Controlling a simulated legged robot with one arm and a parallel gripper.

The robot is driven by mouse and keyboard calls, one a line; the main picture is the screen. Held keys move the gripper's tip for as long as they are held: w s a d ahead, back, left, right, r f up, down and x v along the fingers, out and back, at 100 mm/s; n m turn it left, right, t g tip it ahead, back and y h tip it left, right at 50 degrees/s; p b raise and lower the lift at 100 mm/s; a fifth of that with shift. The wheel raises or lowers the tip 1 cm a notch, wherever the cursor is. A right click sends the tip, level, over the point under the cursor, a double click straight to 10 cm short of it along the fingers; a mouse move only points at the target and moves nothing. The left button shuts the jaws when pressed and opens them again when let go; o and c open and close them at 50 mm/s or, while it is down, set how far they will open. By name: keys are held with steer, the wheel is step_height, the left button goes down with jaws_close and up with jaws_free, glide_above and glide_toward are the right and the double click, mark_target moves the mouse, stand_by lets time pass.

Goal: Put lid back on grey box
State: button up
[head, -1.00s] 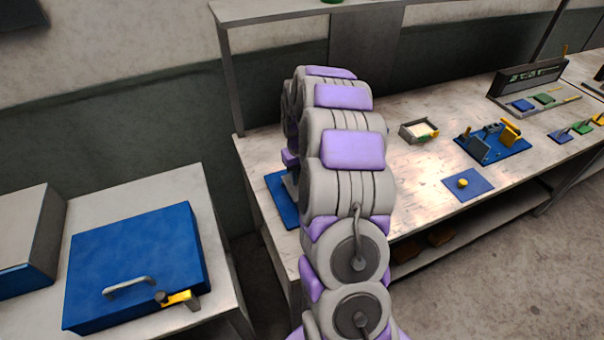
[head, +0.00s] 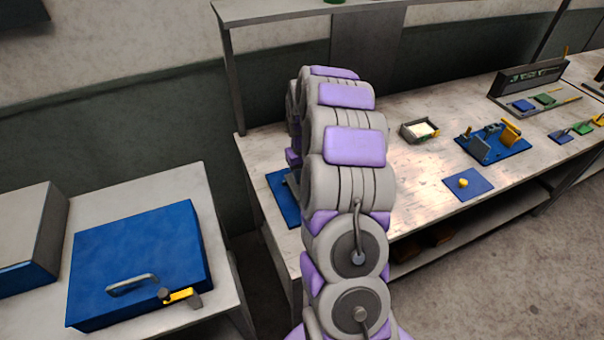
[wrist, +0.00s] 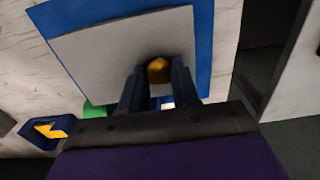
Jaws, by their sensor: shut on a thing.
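In the wrist view, my gripper (wrist: 160,88) has its two dark fingers either side of an orange-yellow knob (wrist: 159,69) on a flat grey lid (wrist: 105,50). It is shut on that knob. A blue mat (wrist: 229,30) shows beyond the lid; whether the lid touches it I cannot tell. In the head view, my arm hides the gripper and most of the lid area; part of the blue mat (head: 283,202) shows left of the arm. A small open grey box (head: 409,134) with pale contents stands on the bench right of the arm. Whether it is the lid's box is unclear.
A blue case (head: 135,255) with a handle sits on the left table. Right on the bench (head: 415,185) are a blue pad with a yellow knob (head: 463,182) and a blue fixture (head: 510,146). The wrist view shows a small dark-blue holder (wrist: 38,140) at left.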

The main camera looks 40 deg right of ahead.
steer(key=shift+d, duration=0.1)
steer(key=shift+d+f, duration=0.1)
steer(key=shift+d, duration=0.25)
steer(key=o, duration=1.1)
steer(key=shift+a, duration=0.35)
steer(key=o, duration=0.5)
steer(key=shift+d, duration=0.3)
steer(key=shift+a, duration=0.1)
steer(key=shift+a+r, duration=0.1)
steer(key=shift+r, duration=0.45)
steer(key=shift+r+p, duration=1.25)
steer(key=shift+r, duration=1.75)
steer(key=shift+c, duration=0.3)
